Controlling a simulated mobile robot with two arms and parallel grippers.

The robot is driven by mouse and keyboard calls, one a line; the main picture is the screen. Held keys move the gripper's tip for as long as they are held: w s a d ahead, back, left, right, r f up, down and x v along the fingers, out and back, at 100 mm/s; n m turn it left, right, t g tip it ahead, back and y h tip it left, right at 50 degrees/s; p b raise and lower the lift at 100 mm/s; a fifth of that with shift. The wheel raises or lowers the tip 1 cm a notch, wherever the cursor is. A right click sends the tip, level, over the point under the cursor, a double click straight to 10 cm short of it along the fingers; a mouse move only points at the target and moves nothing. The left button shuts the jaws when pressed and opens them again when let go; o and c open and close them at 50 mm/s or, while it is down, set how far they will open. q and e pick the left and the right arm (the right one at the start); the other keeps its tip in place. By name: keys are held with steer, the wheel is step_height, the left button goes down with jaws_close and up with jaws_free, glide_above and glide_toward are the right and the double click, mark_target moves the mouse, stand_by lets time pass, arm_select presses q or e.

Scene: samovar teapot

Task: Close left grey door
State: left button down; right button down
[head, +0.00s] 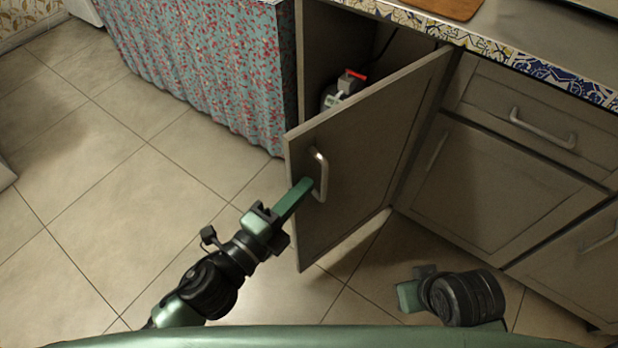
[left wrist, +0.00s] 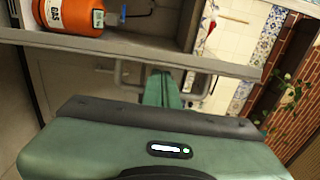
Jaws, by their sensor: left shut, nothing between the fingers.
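The left grey door (head: 365,160) stands partly open in the head view, hinged on its right side, with its outer face toward me. A metal handle (head: 320,173) is near its free left edge. My left gripper (head: 303,187) is shut, with its fingertips at the handle; whether they touch it or the door face I cannot tell. In the left wrist view, my left gripper's green fingers (left wrist: 160,88) point at the door's edge (left wrist: 150,52) beside the handle. My right gripper (head: 408,296) is low at the right, away from the door; its fingers are not clear.
Inside the cabinet is an orange gas bottle (left wrist: 72,14), with its valve (head: 345,85) showing in the head view. A patterned curtain (head: 205,60) hangs left of the opening. A drawer (head: 540,120) and a closed cabinet door (head: 485,190) are to the right. The tiled floor (head: 110,170) at left is clear.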

arm_select(q)
steer(key=shift+x, duration=1.3)
steer(key=shift+a, duration=0.1)
